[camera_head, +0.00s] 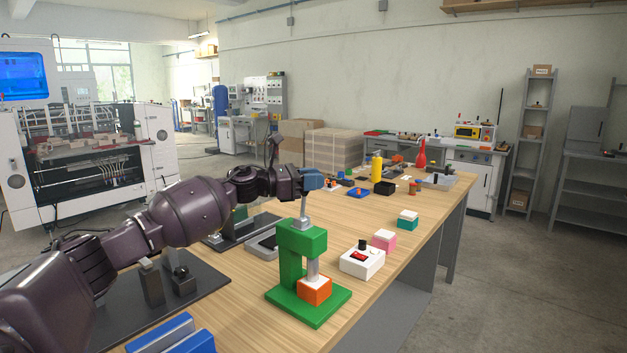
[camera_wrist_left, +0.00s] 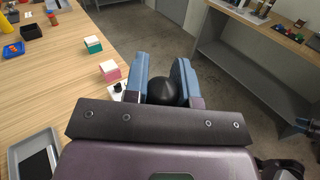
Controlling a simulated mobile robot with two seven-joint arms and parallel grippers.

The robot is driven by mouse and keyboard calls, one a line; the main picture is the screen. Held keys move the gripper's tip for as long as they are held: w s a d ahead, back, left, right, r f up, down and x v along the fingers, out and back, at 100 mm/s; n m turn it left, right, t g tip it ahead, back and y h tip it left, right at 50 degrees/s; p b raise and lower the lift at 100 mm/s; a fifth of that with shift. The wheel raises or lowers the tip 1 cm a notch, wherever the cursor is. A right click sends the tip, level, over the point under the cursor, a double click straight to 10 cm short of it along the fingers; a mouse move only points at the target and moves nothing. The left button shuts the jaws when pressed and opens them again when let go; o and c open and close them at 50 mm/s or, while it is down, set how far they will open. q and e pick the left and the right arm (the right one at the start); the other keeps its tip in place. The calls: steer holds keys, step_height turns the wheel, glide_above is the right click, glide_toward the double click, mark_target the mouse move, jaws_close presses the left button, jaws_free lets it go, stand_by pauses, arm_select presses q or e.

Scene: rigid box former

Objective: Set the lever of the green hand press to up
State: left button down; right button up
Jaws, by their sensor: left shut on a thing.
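The green hand press (camera_head: 291,268) stands on the wooden table in the head view. Its grey lever (camera_head: 303,208) rises from the top of the press, close to upright. My left gripper (camera_head: 313,181) is at the lever's upper end. In the left wrist view, the black ball knob (camera_wrist_left: 163,92) sits between the blue fingers of my left gripper (camera_wrist_left: 165,80), which is shut on it. An orange block with a white top (camera_head: 314,291) is under the press's grey ram (camera_head: 312,268).
A white box with a red switch and black knob (camera_head: 361,262) stands right of the press. A pink block (camera_head: 384,240) and a teal block (camera_head: 407,222) are behind it. A grey tray (camera_head: 262,246) lies left of the press.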

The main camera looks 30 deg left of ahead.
arm_select(q)
steer(key=a+f+n+t+b, duration=0.1)
steer(key=a+n+t+b, duration=0.2)
steer(key=a+n+t, duration=0.2)
steer(key=shift+w+a+n+h, duration=0.3)
steer(key=shift+a+n+h, duration=0.1)
steer(key=shift+a+n, duration=0.95)
steer(key=c, duration=0.9)
jaws_free()
steer(key=shift+a+f, duration=0.1)
steer(key=shift+a, duration=0.05)
steer(key=shift+s, duration=0.1)
